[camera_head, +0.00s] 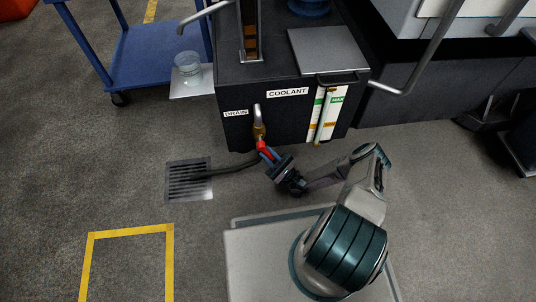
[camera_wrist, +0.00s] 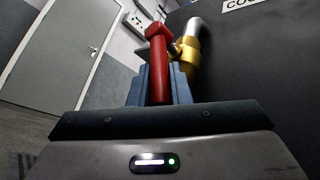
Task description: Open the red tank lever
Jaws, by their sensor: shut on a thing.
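The red tank lever (camera_head: 261,145) is on the drain valve at the lower front of the dark coolant tank (camera_head: 238,133). In the wrist view the red lever (camera_wrist: 158,62) stands between the blue fingers of my gripper (camera_wrist: 158,85), with its red end reaching past the fingertips. The brass valve body (camera_wrist: 186,52) with a silver pipe is just right of the lever. In the head view my gripper (camera_head: 268,155) is shut on the lever, in front of the brass fitting (camera_head: 259,130). The fingers partly hide the lever.
A floor drain grate (camera_head: 188,180) lies left of my gripper, with a dark hose (camera_head: 235,166) running to it. A blue cart (camera_head: 150,55) stands at the back left. A glass jar (camera_head: 187,66) sits on a plate beside the tank. Open floor lies left.

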